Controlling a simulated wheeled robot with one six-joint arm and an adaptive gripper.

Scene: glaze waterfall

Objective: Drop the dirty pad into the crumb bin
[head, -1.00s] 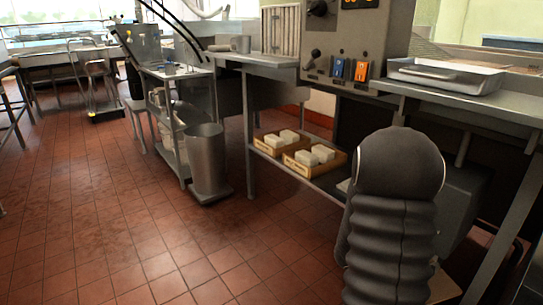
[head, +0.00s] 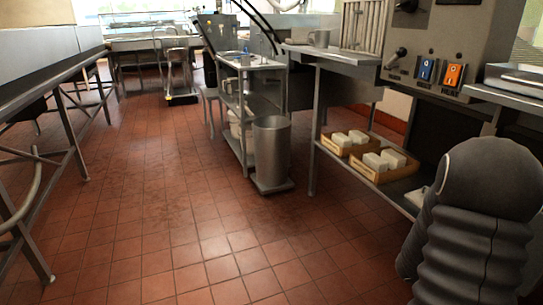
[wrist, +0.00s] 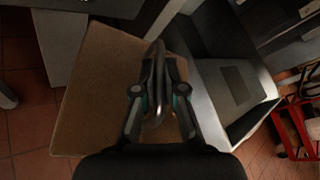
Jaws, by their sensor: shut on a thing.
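The tall grey metal bin (head: 271,150), which I take as the crumb bin, stands upright on the red tile floor near the middle of the head view, beside a steel cart. In the wrist view, my gripper (wrist: 158,95) is shut on a curved metal loop that shows between its fingers. A flat tan pad (wrist: 95,95) with brownish marks lies just beyond the fingers and seems to be held by this loop; the join is hidden. The head view does not show my gripper or the pad, only my dark arm at the lower right. The bin's inside is hidden.
The steel cart (head: 245,115) stands close left of the bin. A low shelf to the right holds wooden trays (head: 378,174) of white blocks. A control panel (head: 430,50) rises above. A long steel table (head: 45,60) runs along the left. The tile floor between is clear.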

